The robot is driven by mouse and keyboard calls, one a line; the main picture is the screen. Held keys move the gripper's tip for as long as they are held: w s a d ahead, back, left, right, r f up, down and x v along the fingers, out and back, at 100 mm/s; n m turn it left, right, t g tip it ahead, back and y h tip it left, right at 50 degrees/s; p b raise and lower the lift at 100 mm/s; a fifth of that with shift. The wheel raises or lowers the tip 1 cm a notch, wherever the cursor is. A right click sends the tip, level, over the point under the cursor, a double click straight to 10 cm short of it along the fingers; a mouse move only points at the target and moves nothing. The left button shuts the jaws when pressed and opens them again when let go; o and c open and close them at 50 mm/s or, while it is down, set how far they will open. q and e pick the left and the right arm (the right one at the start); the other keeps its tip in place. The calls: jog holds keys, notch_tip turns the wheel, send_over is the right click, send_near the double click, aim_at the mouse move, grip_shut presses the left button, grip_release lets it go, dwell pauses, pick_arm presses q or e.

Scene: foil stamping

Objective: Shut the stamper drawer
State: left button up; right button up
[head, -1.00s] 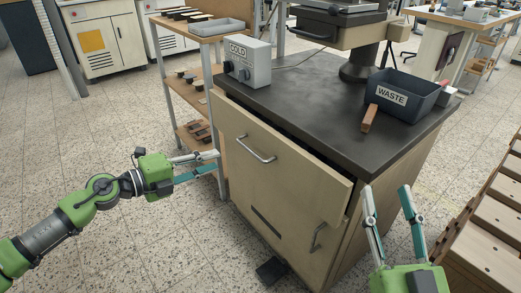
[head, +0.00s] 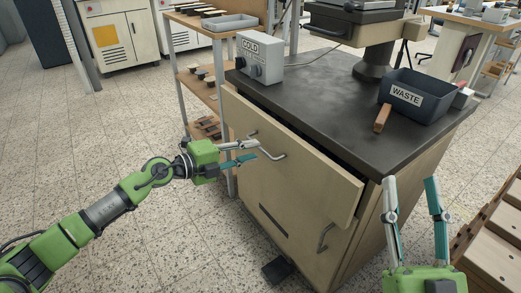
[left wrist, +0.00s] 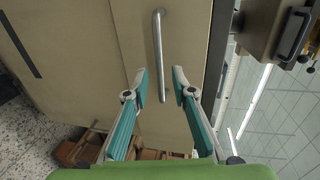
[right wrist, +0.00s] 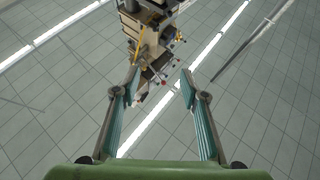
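The stamper drawer (head: 310,175) is the top beige front of the cabinet under the black worktop. It stands partly pulled out, with a dark gap behind its top edge. Its metal bar handle (head: 268,148) also shows in the left wrist view (left wrist: 160,50). My left gripper (head: 256,150) is open at the handle; in the left wrist view the bar's near end lies between the open fingertips (left wrist: 160,72). I cannot tell whether they touch it. My right gripper (head: 411,182) is open, empty and pointing up, in front of the cabinet's right side.
On the worktop (head: 325,110) stand a grey control box marked COLD (head: 260,60), a WASTE bin (head: 415,95), a brown block (head: 382,118) and the stamper press (head: 345,25). A shelf rack (head: 205,75) is behind left. A pedal (head: 278,270) lies on the floor.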

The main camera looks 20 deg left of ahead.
aim_at(260, 149)
pick_arm(q)
jog(key=shift+b+x, duration=0.35)
jog(key=shift+x, duration=1.85)
pick_arm(e)
jog(key=shift+s+d+r+t+y, duration=0.1)
jog(key=shift+s+r+t+y, duration=0.15)
jog(key=shift+s+r+t, duration=0.5)
jog(key=shift+s+d+r+t+y, duration=0.1)
jog(key=shift+s+r+t+y, duration=0.25)
jog(key=shift+s+r, duration=0.55)
jog(key=shift+w+r, duration=0.1)
jog(key=shift+w, duration=0.05)
pick_arm(q)
grip_shut()
